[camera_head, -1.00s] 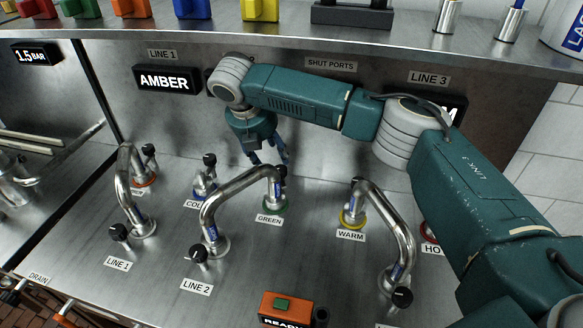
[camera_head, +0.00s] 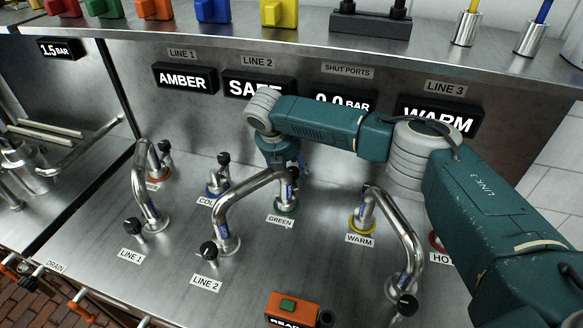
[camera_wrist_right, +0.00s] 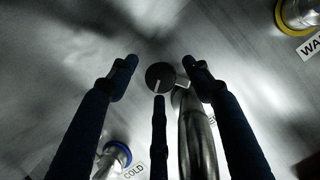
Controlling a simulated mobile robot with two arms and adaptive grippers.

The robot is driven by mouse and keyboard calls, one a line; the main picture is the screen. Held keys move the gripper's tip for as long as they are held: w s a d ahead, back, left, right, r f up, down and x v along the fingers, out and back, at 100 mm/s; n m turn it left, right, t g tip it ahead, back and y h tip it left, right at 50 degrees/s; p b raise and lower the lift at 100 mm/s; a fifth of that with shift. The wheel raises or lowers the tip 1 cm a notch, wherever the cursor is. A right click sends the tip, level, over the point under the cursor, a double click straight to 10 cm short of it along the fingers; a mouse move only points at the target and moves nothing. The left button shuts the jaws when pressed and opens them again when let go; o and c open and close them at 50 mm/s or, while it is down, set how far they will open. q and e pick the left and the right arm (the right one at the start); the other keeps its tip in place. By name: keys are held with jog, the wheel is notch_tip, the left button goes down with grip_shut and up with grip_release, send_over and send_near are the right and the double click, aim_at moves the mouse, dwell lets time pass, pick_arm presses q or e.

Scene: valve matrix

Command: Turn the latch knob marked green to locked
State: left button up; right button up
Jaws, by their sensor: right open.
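The green-marked latch knob (camera_wrist_right: 160,76) is a round black knob with a white line, seen from above in the right wrist view. It sits at the green-ringed port (camera_head: 286,207), above the GREEN label (camera_head: 280,221), where a bent steel pipe (camera_head: 240,193) ends. My right gripper (camera_head: 292,165) is over this port, pointing down. In the right wrist view its fingers (camera_wrist_right: 160,68) are open, with the knob between the fingertips; I cannot tell whether any finger touches it. In the head view the knob is largely hidden by the gripper. My left gripper is not in view.
The blue-ringed COLD port (camera_head: 217,187) stands left of the green one, the yellow-ringed WARM port (camera_head: 362,222) right. Other bent pipes (camera_head: 398,235) rise close by. Behind are an AMBER display (camera_head: 185,78) and a WARM display (camera_head: 437,122), under a shelf. An orange READY box (camera_head: 290,311) is in front.

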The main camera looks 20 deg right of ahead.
jog(key=c, duration=1.1)
jog(key=shift+w+d+r, duration=0.1)
jog(key=shift+r, duration=0.05)
jog(key=shift+m+p, duration=0.4)
jog(key=shift+m, duration=0.1)
jog(key=shift+m+g+p, duration=0.3)
jog(key=shift+m+g, duration=0.1)
jog(key=shift+m, duration=0.1)
jog(key=m+g, duration=0.1)
jog(key=m, duration=0.2)
jog(key=shift+w+h+b, duration=0.1)
jog(key=shift+h+b, duration=0.3)
jog(key=shift+m, duration=0.4)
